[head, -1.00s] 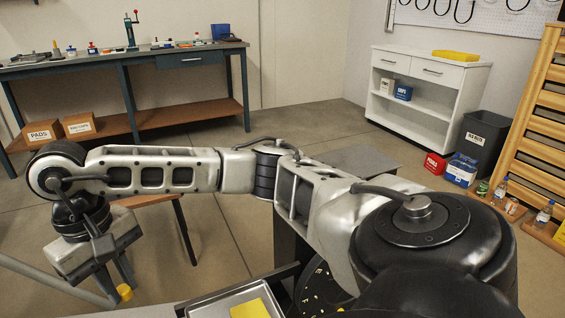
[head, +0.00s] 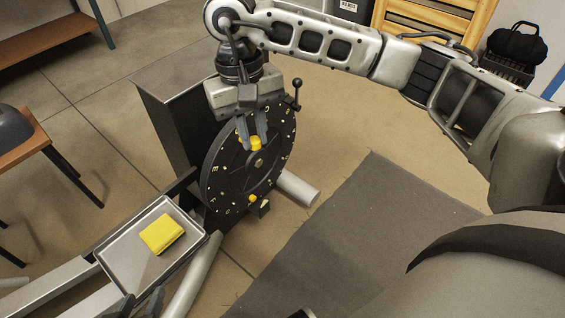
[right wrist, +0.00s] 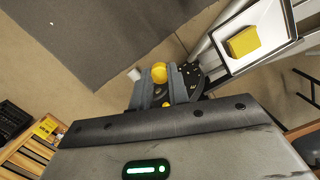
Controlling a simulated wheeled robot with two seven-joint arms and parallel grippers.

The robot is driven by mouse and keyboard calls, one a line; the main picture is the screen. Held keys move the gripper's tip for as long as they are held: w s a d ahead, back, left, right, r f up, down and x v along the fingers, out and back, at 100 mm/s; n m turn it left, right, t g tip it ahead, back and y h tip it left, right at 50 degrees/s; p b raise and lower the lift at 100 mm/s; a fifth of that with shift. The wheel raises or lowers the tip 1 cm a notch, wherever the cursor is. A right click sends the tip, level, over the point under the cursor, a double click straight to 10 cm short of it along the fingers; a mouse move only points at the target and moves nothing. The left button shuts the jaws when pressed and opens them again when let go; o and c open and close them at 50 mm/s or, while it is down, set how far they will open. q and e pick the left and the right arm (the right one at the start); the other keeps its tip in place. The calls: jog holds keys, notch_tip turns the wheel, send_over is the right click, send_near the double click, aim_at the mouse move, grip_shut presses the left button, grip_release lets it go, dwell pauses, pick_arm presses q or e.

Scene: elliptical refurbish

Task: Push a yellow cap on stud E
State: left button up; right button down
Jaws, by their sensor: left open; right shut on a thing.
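A black upright disc (head: 228,178) with pale letters and small studs around its face stands in the middle of the head view. I read an E mark (head: 215,168) near its left edge. My right gripper (head: 254,138) is shut on a yellow cap (head: 256,143) in front of the disc's upper part; I cannot tell if the cap touches it. The held cap (right wrist: 159,72) also shows between the fingers in the right wrist view. Another yellow cap (head: 253,198) is on the disc's lower part. My left gripper (head: 138,304) is open at the bottom left, partly cut off.
A metal tray (head: 118,258) with a yellow block (head: 161,234) lies left of the disc. A black ball-ended lever (head: 297,92) stands at the disc's upper right. A grey mat (head: 350,225) covers the floor to the right. A wooden table (head: 20,150) is at the far left.

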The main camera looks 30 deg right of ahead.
jog(key=w+a+f+m+g+y+b, duration=0.2)
jog(key=w+a+f+m+y+b, duration=0.1)
jog(key=a+f+m, duration=0.4)
jog(key=w+a+f+m+g+y+b, duration=0.25)
jog(key=a+f+m, duration=0.25)
jog(key=m, duration=0.4)
jog(key=m+t+b, duration=1.1)
jog(key=m+t, duration=1.4)
send_near(226, 168)
pick_arm(q)
jog(key=w+d+r+t+h+b, duration=0.1)
jog(key=w+d+r+t+h, duration=0.2)
jog(key=d+r+t+h, duration=0.1)
jog(key=shift+r+t+h, duration=0.2)
jog(key=shift+t+h, duration=0.5)
jog(key=shift+t, duration=0.3)
pick_arm(e)
jog(key=shift+g, duration=0.25)
jog(key=shift+r+x, duration=0.2)
jog(key=shift+x, duration=2.9)
pick_arm(q)
jog(key=shift+w+d+r+m, duration=0.1)
jog(key=shift+w+r+m, duration=0.05)
jog(key=shift+m, duration=0.15)
jog(key=shift+f, duration=0.2)
